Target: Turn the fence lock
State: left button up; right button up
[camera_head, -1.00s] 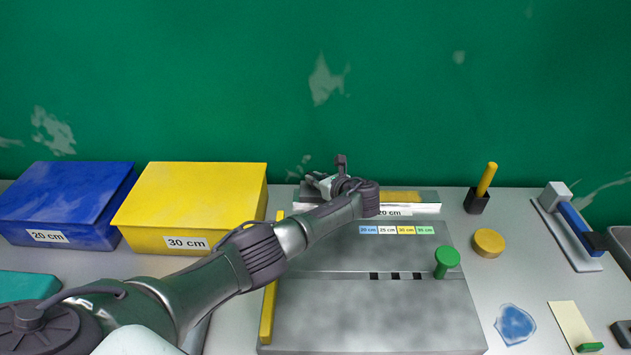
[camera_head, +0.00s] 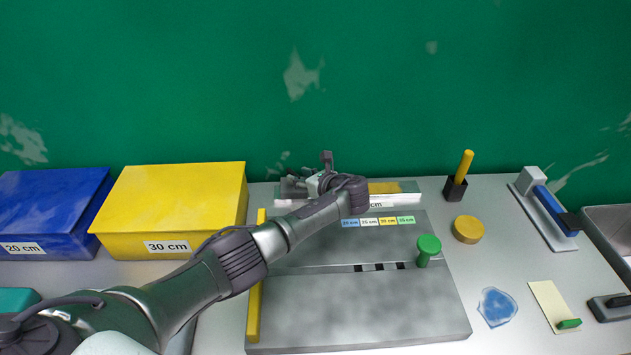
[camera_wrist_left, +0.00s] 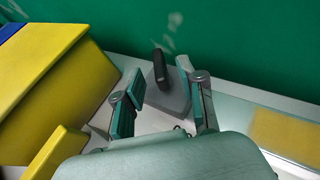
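A black lever (camera_wrist_left: 161,70) stands upright on a grey plate (camera_wrist_left: 170,100) in the left wrist view. It looks like the fence lock, though no label confirms this. My left gripper (camera_wrist_left: 158,80) is open, its two fingers apart on either side of the lever, with no clear contact. In the head view the left gripper (camera_head: 292,186) is at the left end of the pale fence bar (camera_head: 405,200), and my wrist hides most of that spot. A green knob (camera_head: 428,248) stands on the grey board (camera_head: 360,305) near dark slots and coloured length labels. My right gripper is not in view.
A yellow 30 cm box (camera_head: 170,205) and blue 20 cm box (camera_head: 50,215) stand left. A yellow strip (camera_head: 254,310) edges the board. A yellow disc (camera_head: 468,229), yellow-handled holder (camera_head: 455,187) and blue-armed stapler-like tool (camera_head: 555,212) stand right. A green wall rises behind.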

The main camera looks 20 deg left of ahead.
pick_arm(q)
jog(key=v, duration=0.9)
